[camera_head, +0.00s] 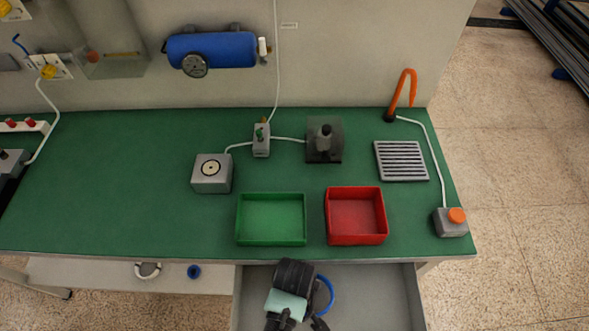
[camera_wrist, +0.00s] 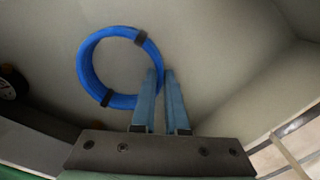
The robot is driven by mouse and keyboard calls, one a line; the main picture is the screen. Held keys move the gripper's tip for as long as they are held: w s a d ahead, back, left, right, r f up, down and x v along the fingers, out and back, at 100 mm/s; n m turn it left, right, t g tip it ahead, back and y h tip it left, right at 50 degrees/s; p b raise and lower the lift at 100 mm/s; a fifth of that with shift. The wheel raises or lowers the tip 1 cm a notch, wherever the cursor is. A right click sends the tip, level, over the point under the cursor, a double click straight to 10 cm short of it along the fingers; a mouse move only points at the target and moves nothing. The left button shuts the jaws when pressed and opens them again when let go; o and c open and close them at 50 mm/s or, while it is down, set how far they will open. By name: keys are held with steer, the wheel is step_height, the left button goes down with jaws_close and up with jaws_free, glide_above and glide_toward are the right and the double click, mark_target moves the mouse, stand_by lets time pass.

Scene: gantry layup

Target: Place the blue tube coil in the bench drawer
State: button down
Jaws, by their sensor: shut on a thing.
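The blue tube coil (camera_head: 327,296) is a ring with dark bands. It also shows in the wrist view (camera_wrist: 85,75), where my gripper (camera_wrist: 161,80) is shut on its right-hand side. The bench drawer (camera_head: 385,295) is a grey, open drawer below the front edge of the green bench. In the head view the coil is over the drawer's opening, partly hidden by my arm. I cannot tell whether it touches the drawer floor. My fingertips are hidden in the head view.
A green tray (camera_head: 271,244) and a red tray (camera_head: 356,240) stand on the bench just behind the drawer. The drawer's right side looks empty.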

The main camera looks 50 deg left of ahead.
steer(key=shift+w+a+f, duration=0.35)
steer(key=shift+a+f, duration=0.15)
steer(key=shift+f, duration=0.1)
steer(key=shift+f, duration=0.2)
steer(key=c, duration=0.9)
jaws_free()
steer(key=shift+c, duration=0.2)
steer(key=shift+r, duration=0.2)
step_height(320, 180, up, 12)
steer(key=p, duration=0.1)
steer(key=shift+s, duration=0.1)
